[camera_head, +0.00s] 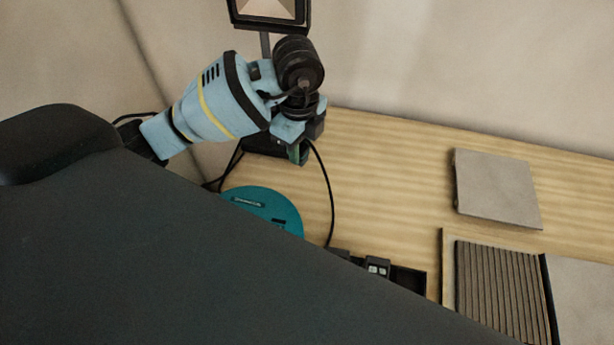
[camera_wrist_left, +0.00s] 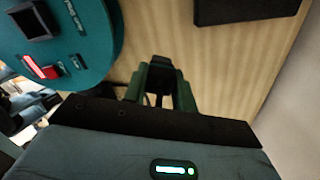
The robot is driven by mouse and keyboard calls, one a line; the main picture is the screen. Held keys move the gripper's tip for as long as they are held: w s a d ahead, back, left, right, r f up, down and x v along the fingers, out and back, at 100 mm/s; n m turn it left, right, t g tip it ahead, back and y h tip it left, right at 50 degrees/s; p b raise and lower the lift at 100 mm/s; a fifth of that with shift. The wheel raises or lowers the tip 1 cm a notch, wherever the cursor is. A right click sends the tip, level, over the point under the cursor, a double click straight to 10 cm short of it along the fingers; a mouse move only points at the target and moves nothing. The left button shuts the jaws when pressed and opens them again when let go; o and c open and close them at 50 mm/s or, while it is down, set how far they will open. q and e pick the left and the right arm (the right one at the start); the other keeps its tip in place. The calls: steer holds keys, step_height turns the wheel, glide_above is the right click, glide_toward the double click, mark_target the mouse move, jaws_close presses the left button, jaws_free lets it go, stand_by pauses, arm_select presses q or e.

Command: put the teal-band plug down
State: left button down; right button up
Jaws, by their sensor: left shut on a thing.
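My left gripper (camera_head: 299,152) reaches in from the left, pointing down above the wooden worktop (camera_head: 385,170). Its green fingers (camera_wrist_left: 160,90) are shut on a dark plug (camera_wrist_left: 160,75), which shows between them in the left wrist view. I cannot make out a teal band on the plug. In the head view the fingers mostly hide it. A round teal unit (camera_head: 262,205) lies just below the gripper in the picture. In the left wrist view this teal unit (camera_wrist_left: 100,40) has a dark square socket and a red switch. My right gripper is out of view.
A work lamp (camera_head: 268,10) stands behind the gripper. A black cable (camera_head: 332,210) curves over the worktop. A grey tile (camera_head: 497,188) lies at the right, with a ribbed panel (camera_head: 500,285) nearer. A black tray (camera_head: 408,282) is at the front. The worktop's middle is clear.

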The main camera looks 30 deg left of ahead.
mark_target(302, 160)
arm_select(q)
steer(key=shift+w+d, duration=0.1)
steer(key=shift+w, duration=0.15)
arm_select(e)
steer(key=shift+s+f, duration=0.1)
arm_select(q)
steer(key=shift+f, duration=0.15)
steer(key=shift+f, duration=0.35)
step_height(302, 160, down, 4)
steer(key=shift+s+r, duration=0.1)
steer(key=shift+f+b, duration=0.5)
steer(key=shift+f, duration=2.15)
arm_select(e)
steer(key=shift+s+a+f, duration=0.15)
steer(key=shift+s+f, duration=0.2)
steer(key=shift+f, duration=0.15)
arm_select(q)
steer(key=shift+f, duration=0.15)
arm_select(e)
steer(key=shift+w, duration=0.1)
arm_select(q)
steer(key=c, duration=1.1)
jaws_free()
